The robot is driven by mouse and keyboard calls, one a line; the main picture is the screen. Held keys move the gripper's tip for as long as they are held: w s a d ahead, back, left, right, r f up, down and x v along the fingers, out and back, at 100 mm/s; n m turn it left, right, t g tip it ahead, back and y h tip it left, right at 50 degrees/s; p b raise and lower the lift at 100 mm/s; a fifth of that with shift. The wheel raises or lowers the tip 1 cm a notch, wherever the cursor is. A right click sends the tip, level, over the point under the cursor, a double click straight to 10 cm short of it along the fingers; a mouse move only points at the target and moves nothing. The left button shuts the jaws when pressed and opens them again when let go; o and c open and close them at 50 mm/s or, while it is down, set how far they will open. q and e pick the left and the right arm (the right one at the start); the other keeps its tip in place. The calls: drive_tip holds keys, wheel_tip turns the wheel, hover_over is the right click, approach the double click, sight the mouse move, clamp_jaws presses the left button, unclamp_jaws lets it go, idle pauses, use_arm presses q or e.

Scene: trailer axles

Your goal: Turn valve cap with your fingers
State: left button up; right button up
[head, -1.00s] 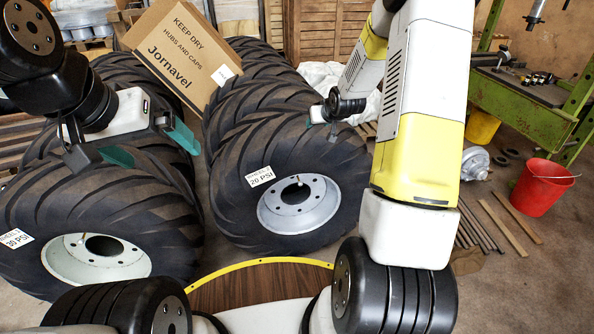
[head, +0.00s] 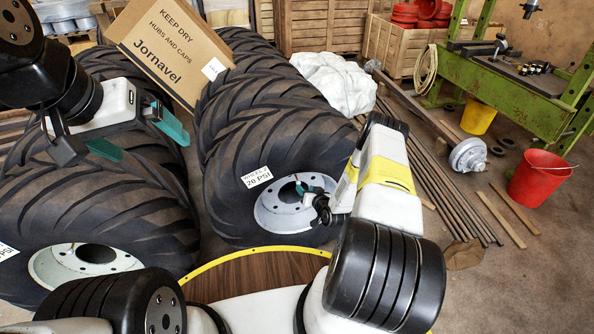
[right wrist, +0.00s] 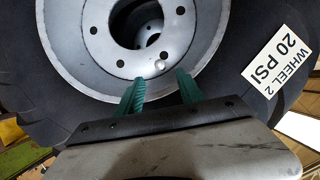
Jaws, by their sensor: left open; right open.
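The valve cap (right wrist: 160,66) is a small pale shiny knob on the grey rim (right wrist: 80,62) of the tyre labelled "WHEEL 2 20 PSI" (right wrist: 283,55). The rim (head: 268,212) also shows in the head view, where my right gripper (head: 306,188) covers the valve area. In the right wrist view my right gripper (right wrist: 161,84) is open, its two green fingers pointing at the rim. The cap lies just beyond the fingertips, in line with the gap, and appears untouched. My left gripper (head: 140,138) is open and empty above the left tyre (head: 110,195).
A cardboard box (head: 170,50) lies tilted on the tyres behind. A long axle (head: 420,115) with a hub, several bars and a red bucket (head: 540,180) are on the floor at right. A green workbench (head: 500,85) stands behind them.

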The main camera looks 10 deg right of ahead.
sight(300, 183)
drive_tip(key=x, duration=0.6)
drive_tip(key=shift+w, duration=0.4)
drive_tip(key=shift+c, duration=0.5)
clamp_jaws()
drive_tip(key=c, duration=0.6)
unclamp_jaws()
clamp_jaws()
drive_tip(key=shift+f, duration=0.1)
